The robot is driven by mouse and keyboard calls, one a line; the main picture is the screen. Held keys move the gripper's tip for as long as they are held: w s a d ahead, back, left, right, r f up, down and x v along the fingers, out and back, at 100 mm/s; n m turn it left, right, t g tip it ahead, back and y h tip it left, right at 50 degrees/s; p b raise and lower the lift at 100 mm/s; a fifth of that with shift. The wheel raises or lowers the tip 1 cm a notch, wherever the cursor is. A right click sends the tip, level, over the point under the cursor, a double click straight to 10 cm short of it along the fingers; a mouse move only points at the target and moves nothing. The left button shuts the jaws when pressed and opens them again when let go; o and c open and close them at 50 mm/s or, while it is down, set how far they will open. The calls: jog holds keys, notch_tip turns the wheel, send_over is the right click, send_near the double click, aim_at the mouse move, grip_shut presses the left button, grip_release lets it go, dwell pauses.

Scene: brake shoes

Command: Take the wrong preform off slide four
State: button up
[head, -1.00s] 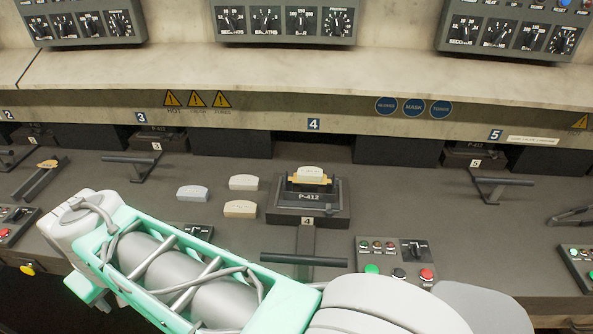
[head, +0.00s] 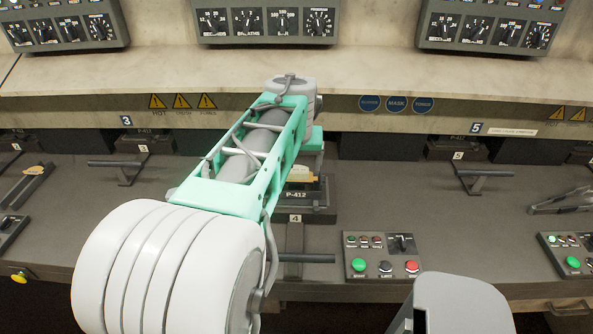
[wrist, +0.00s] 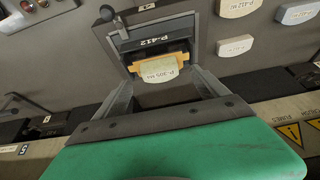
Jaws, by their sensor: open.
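Slide four (head: 318,194), a dark carriage marked P-412, stands pulled out at the middle of the bench, partly behind my arm in the head view. In the wrist view the slide (wrist: 150,27) shows upside down. A cream preform (wrist: 153,72) sits in its yellow seat, with lettering that looks like P-305. The preform (head: 299,173) is partly hidden in the head view. My gripper (wrist: 163,80) is open, its two grey fingers pointing at the slide, one on each side of the preform and apart from it. The head view hides the fingers.
Several loose preforms lie beside the slide: two pale ones (wrist: 238,7) (wrist: 235,46) and a bluish one (wrist: 296,14). My arm hides them in the head view. The slide's bar handle (head: 304,257) and a button panel (head: 384,255) are in front. A ledge (head: 350,115) overhangs behind.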

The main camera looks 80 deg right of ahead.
aim_at(297, 170)
jog(key=x, duration=0.3)
jog(key=shift+d+f, duration=0.15)
jog(key=shift+d, duration=0.1)
jog(key=c, duration=1.6)
